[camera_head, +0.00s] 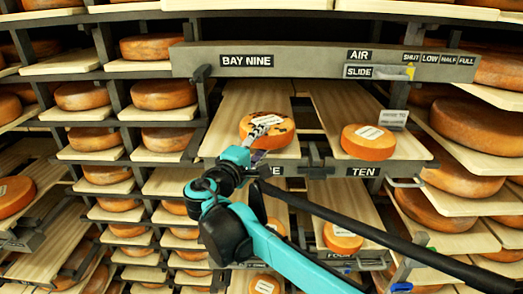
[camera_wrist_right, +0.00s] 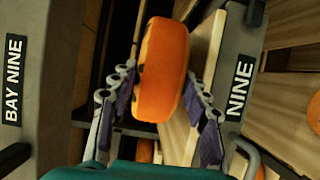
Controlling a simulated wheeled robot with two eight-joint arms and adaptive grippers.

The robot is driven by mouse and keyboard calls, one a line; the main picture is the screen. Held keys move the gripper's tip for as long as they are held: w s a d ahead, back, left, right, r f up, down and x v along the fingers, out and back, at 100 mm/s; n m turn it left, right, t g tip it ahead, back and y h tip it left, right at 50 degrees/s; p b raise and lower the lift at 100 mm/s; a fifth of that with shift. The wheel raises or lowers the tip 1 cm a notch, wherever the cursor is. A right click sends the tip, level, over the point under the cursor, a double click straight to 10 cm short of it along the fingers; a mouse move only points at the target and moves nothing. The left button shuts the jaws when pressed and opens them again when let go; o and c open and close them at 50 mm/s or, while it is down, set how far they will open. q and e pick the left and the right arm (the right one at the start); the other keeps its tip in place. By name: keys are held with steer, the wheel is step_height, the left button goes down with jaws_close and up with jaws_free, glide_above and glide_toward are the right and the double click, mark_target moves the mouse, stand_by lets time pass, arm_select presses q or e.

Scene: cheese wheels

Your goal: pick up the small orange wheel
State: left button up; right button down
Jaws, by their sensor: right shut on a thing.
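The small orange wheel (camera_head: 279,124), with dark patches and a pale label on top, is at the shelf place above the NINE sign. In the right wrist view the wheel (camera_wrist_right: 162,65) stands between the two fingers. My right gripper (camera_head: 262,140) reaches it from the front, and its fingers (camera_wrist_right: 163,95) are shut on the wheel's two sides. The arm hides part of the wheel's front in the head view. I cannot tell whether the wheel touches its board (camera_head: 240,100) or is just above it. My left gripper is not in view.
Another orange wheel (camera_head: 368,142) lies on the board above the TEN sign (camera_head: 364,172), right of mine. A grey BAY NINE beam (camera_head: 310,61) crosses above. Shelves with many wheels stand on both sides. A small grey card (camera_head: 394,117) stands near the right wheel.

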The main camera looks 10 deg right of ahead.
steer(key=s+d+r+b, duration=0.2)
steer(key=s+d+r, duration=0.2)
steer(key=d+r, duration=0.3)
steer(key=d, duration=0.3)
steer(key=shift+s+d+r, duration=0.35)
steer(key=shift+s+r, duration=0.05)
